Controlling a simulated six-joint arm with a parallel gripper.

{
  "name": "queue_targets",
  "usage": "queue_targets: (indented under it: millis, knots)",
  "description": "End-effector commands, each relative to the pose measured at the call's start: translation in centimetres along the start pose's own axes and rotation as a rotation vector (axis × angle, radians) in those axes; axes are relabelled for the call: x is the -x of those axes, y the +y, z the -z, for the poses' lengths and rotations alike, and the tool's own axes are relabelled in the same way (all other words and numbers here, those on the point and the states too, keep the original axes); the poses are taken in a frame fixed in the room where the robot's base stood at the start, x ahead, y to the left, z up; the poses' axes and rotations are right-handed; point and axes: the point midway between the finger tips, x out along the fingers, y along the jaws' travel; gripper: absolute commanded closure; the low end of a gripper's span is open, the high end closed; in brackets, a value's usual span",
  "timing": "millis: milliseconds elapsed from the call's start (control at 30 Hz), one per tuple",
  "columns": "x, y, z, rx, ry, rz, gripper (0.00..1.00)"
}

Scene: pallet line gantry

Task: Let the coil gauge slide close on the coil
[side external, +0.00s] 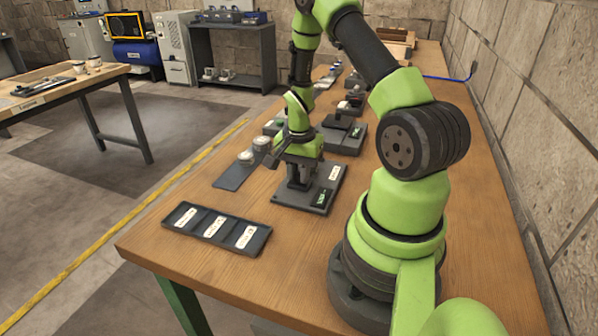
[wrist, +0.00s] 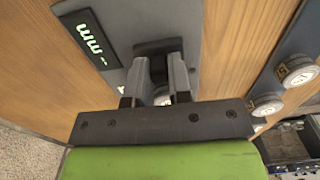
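The coil gauge (side external: 322,176) is a dark flat base on the wooden bench, with a white label and a lit green display. In the wrist view, the gauge (wrist: 210,20) shows its display at upper left and a dark raised block (wrist: 158,47) near the fingertips. My gripper (side external: 297,184) points down over the gauge's middle; it also shows in the wrist view (wrist: 160,72). Its two fingers stand apart, close to the block. I cannot tell whether they press on it. A silvery round part, perhaps a coil (wrist: 163,97), shows between the fingers, mostly hidden.
A dark strip (side external: 232,177) left of the gauge bears round silvery pieces (side external: 245,157). A dark tray with three white-labelled compartments (side external: 208,237) lies near the bench's front-left edge. Other dark devices (side external: 343,134) stand behind the gauge. Bare wood lies between tray and gauge.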

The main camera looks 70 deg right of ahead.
Motion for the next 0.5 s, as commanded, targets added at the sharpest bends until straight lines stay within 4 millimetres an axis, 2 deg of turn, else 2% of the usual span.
queue_targets:
  millis: [167, 367, 500]
  knots:
    - [0.0, -0.1, 0.0, 0.000, 0.001, 0.001, 1.00]
    - [0.0, 0.0, 1.6, -0.003, 0.001, 0.001, 1.00]
    - [0.0, 0.0, 1.6, 0.000, 0.000, 0.000, 1.00]
